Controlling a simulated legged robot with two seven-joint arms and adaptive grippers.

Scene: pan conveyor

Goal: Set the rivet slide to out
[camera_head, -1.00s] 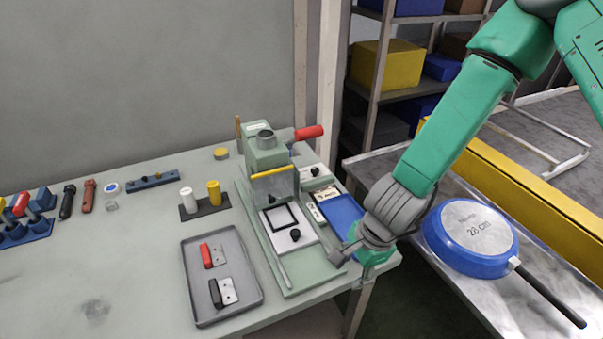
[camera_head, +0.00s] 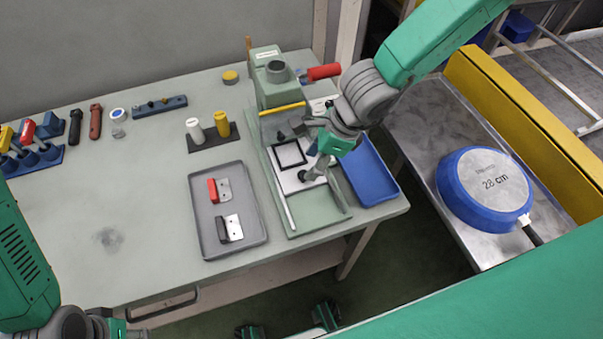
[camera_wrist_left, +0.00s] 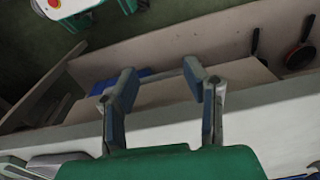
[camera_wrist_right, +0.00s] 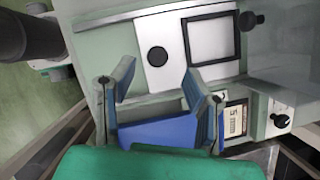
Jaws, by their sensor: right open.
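The rivet slide looks to be the white plate (camera_head: 285,184) with a black square frame and a black knob (camera_head: 303,175), lying in the green press (camera_head: 272,92). In the right wrist view the plate (camera_wrist_right: 168,78) and round knob (camera_wrist_right: 157,56) show ahead of my fingertips. My right gripper (camera_head: 306,148) is open over the plate's right side, its lower finger close to the knob; I cannot tell whether they touch. My left gripper (camera_wrist_left: 160,80) is open and empty, low at the table's front edge; only part of that arm shows at bottom left in the head view.
A blue tray (camera_head: 368,172) lies right of the press. A grey tray (camera_head: 252,236) with a red-handled and a black-handled piece lies left of it. A red handle (camera_head: 324,72) sticks out of the press. A blue pan (camera_head: 455,205) rests on the metal conveyor. The table's left middle is clear.

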